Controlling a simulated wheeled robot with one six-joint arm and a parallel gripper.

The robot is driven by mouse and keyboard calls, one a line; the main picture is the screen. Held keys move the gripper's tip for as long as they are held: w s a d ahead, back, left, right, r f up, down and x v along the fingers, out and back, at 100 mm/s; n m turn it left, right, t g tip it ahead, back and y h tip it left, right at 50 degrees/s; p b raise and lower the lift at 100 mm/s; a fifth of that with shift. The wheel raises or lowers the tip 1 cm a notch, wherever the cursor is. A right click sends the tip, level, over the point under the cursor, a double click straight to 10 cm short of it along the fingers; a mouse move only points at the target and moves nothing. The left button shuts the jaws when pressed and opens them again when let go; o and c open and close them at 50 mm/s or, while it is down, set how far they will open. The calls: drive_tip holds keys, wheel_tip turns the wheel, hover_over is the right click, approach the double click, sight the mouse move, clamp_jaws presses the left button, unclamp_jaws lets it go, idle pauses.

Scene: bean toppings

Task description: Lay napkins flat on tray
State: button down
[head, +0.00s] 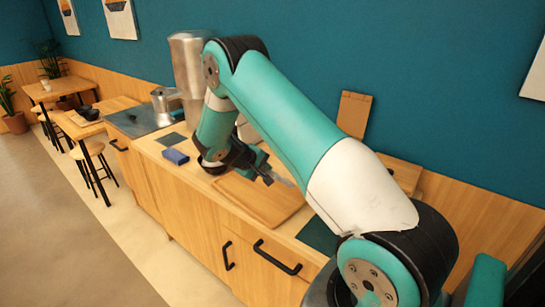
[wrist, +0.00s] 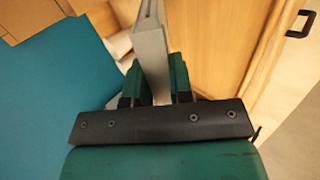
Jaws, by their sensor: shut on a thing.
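A wooden tray (head: 262,203) lies flat on the counter below my arm, and its bare surface shows in part. My gripper (head: 262,175) is above the tray's back part. In the wrist view my gripper (wrist: 152,92) is shut on a thin, stiff-looking grey piece (wrist: 152,45), seen edge-on, which looks like a napkin. The piece sticks out beyond the fingers, and a pale part of it (head: 283,181) shows in the head view. I cannot tell whether it touches the tray. A small dark flat square (head: 172,139) lies on the counter to the left.
A blue folded item (head: 175,156) lies left of the tray. A metal pot (head: 165,106) and a tall metal container (head: 190,65) stand farther left. A dark green mat (head: 320,236) lies right of the tray. A brown board (head: 354,113) leans on the wall.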

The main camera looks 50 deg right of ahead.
drive_tip(key=d, duration=0.1)
drive_tip(key=d+h, duration=0.1)
drive_tip(key=d, duration=0.1)
drive_tip(key=shift+s+d+r+n, duration=0.25)
drive_tip(key=shift+s+r+n, duration=0.05)
drive_tip(key=shift+s+r, duration=0.05)
wheel_tip(320, 180, down, 8)
drive_tip(key=b, duration=0.5)
drive_tip(key=shift+f+b, duration=0.15)
drive_tip(key=shift+b, duration=0.2)
unclamp_jaws()
idle(0.7)
drive_tip(key=d+r+p+v, duration=0.1)
drive_tip(key=p+v, duration=0.4)
drive_tip(key=v, duration=0.4)
drive_tip(key=shift+d+r, duration=0.2)
drive_tip(key=shift+r, duration=0.15)
idle(0.4)
drive_tip(key=shift+s, duration=0.15)
idle(0.7)
